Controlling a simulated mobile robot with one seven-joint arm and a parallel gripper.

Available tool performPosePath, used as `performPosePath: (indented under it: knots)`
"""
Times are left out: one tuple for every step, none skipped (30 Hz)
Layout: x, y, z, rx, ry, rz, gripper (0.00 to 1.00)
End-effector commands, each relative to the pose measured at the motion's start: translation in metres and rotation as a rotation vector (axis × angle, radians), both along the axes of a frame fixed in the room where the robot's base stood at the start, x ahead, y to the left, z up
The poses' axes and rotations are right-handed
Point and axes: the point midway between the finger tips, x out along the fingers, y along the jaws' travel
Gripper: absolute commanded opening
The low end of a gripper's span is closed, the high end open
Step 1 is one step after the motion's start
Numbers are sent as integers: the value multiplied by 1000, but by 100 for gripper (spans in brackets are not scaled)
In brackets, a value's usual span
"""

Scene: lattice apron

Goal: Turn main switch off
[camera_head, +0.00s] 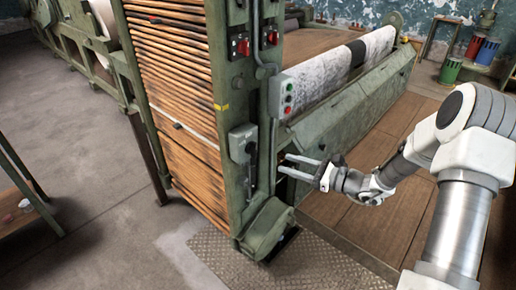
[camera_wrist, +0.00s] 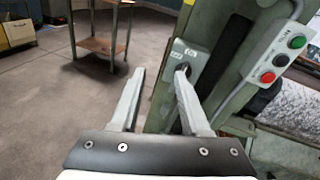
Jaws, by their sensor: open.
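The main switch looks to be the grey box (camera_head: 241,140) on the green machine post, with a dark lever along its right side in the head view. In the wrist view the grey box (camera_wrist: 195,53) stands just beyond the right finger, which hides its lower part. I cannot tell the lever's position clearly. My gripper (camera_head: 284,165) is open and empty, its fingers pointing left toward the post, to the right of and slightly below the box. In the wrist view my gripper (camera_wrist: 160,73) shows a wide gap between its fingers, with the floor behind it.
A push-button box (camera_head: 286,95) with green and red buttons sits above right of the switch. Two red rotary switches (camera_head: 240,46) are higher up. A green motor housing (camera_head: 267,228) is below. A wooden table (camera_wrist: 103,45) stands on open floor beyond.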

Motion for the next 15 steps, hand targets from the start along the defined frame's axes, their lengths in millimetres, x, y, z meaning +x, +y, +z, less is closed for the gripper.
performPosePath:
  knots:
    - [9,-8,-16,48,29,-50,46]
    - [13,-11,-22,71,43,-75,46]
    - [18,-16,-29,98,57,-106,46]
    - [21,-19,-33,115,65,-127,46]
    - [24,-22,-37,130,74,-144,46]
    - [27,-25,-41,147,82,-163,46]
    - [28,-27,-43,156,88,-173,46]
    - [30,-28,-45,163,91,-182,46]
    - [32,-28,-47,170,95,-191,46]
    - [33,-28,-48,173,96,-194,46]
    - [35,-26,-48,174,97,-196,46]
    - [37,-24,-48,176,97,-197,46]
    - [39,-21,-48,176,97,-197,46]
    - [42,-17,-48,175,97,-196,46]
    - [45,-11,-48,174,98,-194,46]
